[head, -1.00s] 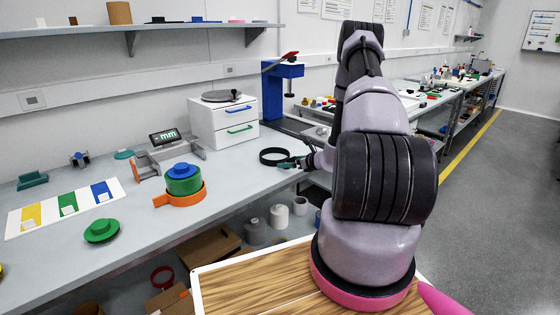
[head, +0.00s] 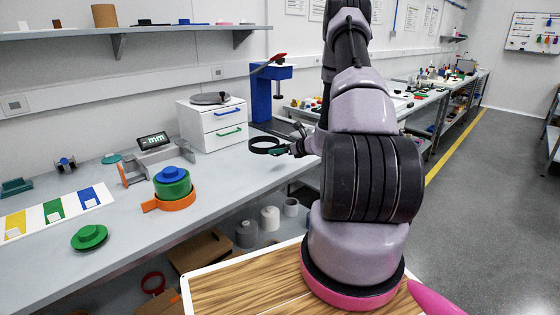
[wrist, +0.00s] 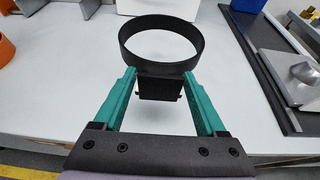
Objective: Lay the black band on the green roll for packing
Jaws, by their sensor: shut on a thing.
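The black band (wrist: 160,66) is a round, open ring with a small block-like tab (wrist: 160,88). My gripper (wrist: 160,80) has green fingers and is shut on this tab, with the ring ahead of the fingertips. In the head view the band (head: 251,147) and my gripper (head: 288,151) are over the right part of the bench, in front of the white drawers. The green roll (head: 172,190) stands upright to the left, with an orange band (head: 180,205) around its lower part and a blue flanged piece (head: 172,173) on top. My gripper is well apart from it.
The white drawer unit (head: 213,125) and a blue press stand (head: 285,95) are behind the band. A green flanged piece (head: 89,238) and a colour-striped board (head: 50,212) lie left. Bench between band and roll is clear.

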